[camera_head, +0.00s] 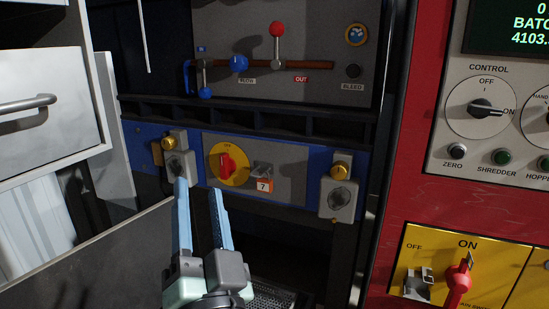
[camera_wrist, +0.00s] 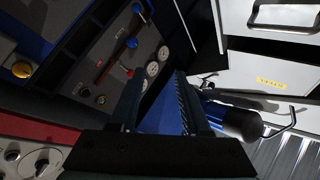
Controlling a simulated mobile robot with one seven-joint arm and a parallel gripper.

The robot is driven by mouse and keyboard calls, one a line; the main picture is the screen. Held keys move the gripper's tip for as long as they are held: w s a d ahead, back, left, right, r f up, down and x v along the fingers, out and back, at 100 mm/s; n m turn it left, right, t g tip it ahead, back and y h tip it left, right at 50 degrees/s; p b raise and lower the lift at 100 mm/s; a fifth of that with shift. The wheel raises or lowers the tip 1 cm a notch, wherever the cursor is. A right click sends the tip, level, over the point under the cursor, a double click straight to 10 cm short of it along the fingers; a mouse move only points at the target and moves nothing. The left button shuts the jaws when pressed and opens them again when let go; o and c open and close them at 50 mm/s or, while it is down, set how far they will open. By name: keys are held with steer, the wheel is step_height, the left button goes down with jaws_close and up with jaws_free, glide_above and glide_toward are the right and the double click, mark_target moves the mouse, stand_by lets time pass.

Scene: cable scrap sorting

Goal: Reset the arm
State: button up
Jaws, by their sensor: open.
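My gripper (camera_head: 204,222) points upward in the lower middle of the head view, its two blue-lined fingers apart. Nothing shows between the fingers there. In the wrist view the two dark fingers (camera_wrist: 160,100) are spread, with a blue surface visible between and behind them. In the head view the fingertips stand in front of a blue-edged panel, just below a red rotary switch (camera_head: 227,164) on a yellow disc. I cannot tell whether they touch anything.
A grey panel with a red-knobbed lever (camera_head: 277,30) and a blue valve (camera_head: 238,64) is above. A red cabinet (camera_head: 420,205) with a control dial (camera_head: 486,107) and a red switch (camera_head: 459,284) stands right. A white drawer (camera_head: 45,105) is left, above a dark plate (camera_head: 90,262).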

steer(key=s+d+r+n+t+h+p, duration=0.1)
steer(key=s+d+r+h+p, duration=0.1)
steer(key=r, duration=0.9)
steer(key=s+d+r+n+t+h+p, duration=0.1)
steer(key=s+d+r+p, duration=0.3)
steer(key=r, duration=0.8)
steer(key=s+d+r+n+t+h+p, duration=0.2)
steer(key=r+p, duration=0.4)
steer(key=r, duration=0.6)
steer(key=shift+s+d+t+h, duration=0.6)
steer(key=shift+s+t, duration=0.1)
steer(key=shift+s, duration=0.45)
steer(key=shift+a+f, duration=0.1)
